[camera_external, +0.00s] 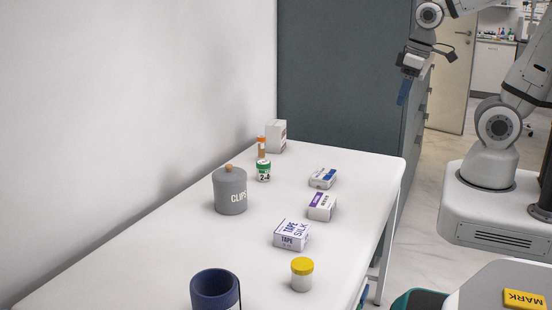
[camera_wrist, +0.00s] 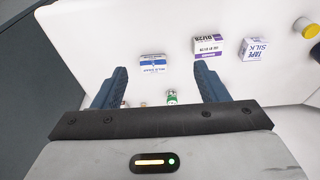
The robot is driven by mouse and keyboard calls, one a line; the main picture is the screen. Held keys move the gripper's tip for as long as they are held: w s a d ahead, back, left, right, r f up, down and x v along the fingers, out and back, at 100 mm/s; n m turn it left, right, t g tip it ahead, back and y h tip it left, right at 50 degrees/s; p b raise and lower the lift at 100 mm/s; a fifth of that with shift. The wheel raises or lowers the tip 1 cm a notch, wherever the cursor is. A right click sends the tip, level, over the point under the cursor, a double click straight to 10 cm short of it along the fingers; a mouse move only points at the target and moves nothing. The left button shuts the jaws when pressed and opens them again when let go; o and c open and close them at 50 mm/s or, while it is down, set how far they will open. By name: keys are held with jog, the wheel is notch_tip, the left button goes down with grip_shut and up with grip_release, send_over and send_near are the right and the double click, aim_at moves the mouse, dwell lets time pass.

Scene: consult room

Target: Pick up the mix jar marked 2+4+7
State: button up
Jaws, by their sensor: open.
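A small white jar with a green lid (camera_external: 263,171) stands near the back of the white table; its label begins with 2, and the rest is too small to read. It also shows in the wrist view as a green and white jar (camera_wrist: 171,96), low between the fingers and partly cut off by my gripper body. My gripper (camera_external: 404,92) is raised in the air to the right of the table, well apart from the jar. In the wrist view its two blue fingers (camera_wrist: 160,88) are spread, with nothing held between them.
An orange-capped bottle (camera_external: 261,148) and a white box (camera_external: 276,136) stand behind the jar. A grey CLIPS canister (camera_external: 230,191) stands in front. Several small boxes (camera_external: 292,234), a yellow-lidded jar (camera_external: 302,274) and a dark blue cup (camera_external: 215,290) share the table (camera_external: 150,262).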

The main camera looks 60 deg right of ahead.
jog(key=w+a+f+n+y+b, duration=0.1)
jog(key=w+f+b, duration=0.2)
jog(key=w, duration=0.7)
jog(key=w+f+n+b, duration=0.1)
jog(key=w+f+b, duration=0.25)
jog(key=w, duration=0.55)
jog(key=n+t+b, duration=0.1)
jog(key=n+b, duration=0.1)
jog(key=b, duration=0.2)
send_near(266, 162)
jog(key=shift+y, duration=0.4)
jog(key=x, duration=0.4)
jog(key=shift+s+d+f, duration=0.2)
jog(key=shift+f, duration=0.2)
jog(key=shift+t, duration=0.3)
jog(key=x, duration=0.8)
jog(key=shift+b, duration=0.35)
jog(key=shift+c, duration=0.5)
jog(key=c, duration=1)
jog(key=shift+o, duration=0.2)
